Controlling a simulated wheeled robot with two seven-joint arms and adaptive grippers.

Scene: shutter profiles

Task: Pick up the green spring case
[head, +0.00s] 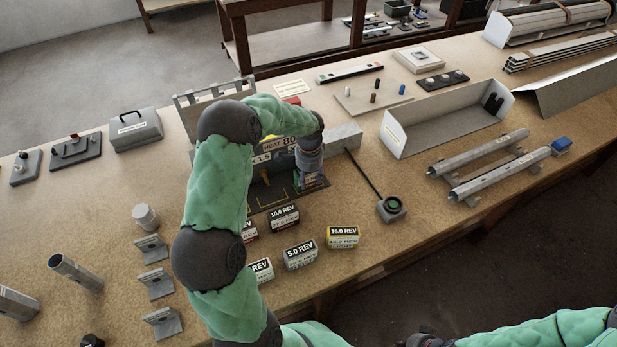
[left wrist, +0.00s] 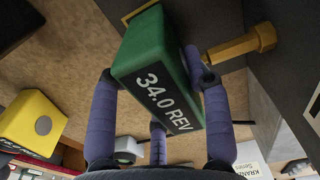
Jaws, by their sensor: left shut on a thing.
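The green spring case (left wrist: 150,65), a block marked "34.0 REV", sits between the purple fingers of my left gripper (left wrist: 158,95) in the left wrist view. The fingers are shut on it. In the head view my left gripper (head: 310,165) is over the dark fixture with the "HEAT 80" sign. I cannot make out the green case clearly there, or whether it touches the surface below. My right gripper is out of view; only part of my right arm shows at the bottom right.
A brass bolt-like peg (left wrist: 240,45) is close beside the case. Several labelled spring cases, including a yellow-topped one (head: 342,237), stand in front of the fixture. A grey box (head: 345,136) and a cabled button box (head: 391,208) are to the right.

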